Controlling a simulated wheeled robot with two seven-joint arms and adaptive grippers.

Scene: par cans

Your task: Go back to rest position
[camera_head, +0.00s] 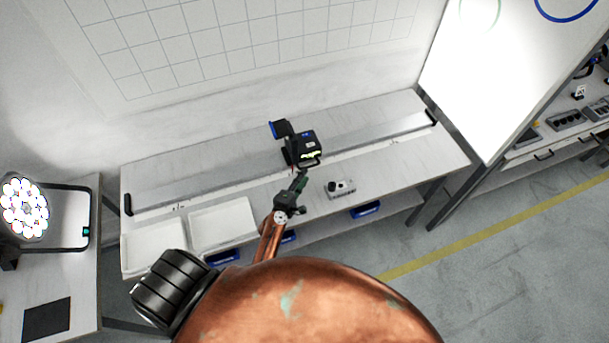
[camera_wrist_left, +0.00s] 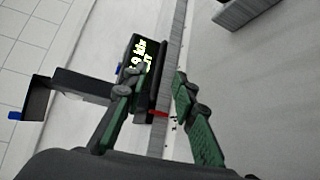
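My left gripper (camera_head: 299,184) reaches over the workbench, just in front of a black device with a lit yellow-green display (camera_head: 307,148). In the left wrist view my gripper (camera_wrist_left: 160,88) has its two green-padded fingers apart, with nothing held between them. The black device (camera_wrist_left: 136,62) shows there beyond and partly behind one finger. Whether that finger touches the device I cannot tell. My right gripper is not in view.
The long workbench (camera_head: 385,165) carries a small grey box with a black knob (camera_head: 340,188) and pale trays (camera_head: 223,224) at its left. A par lamp (camera_head: 24,208) stands on the left table. Open floor (camera_head: 480,285) lies at the right, with a yellow line.

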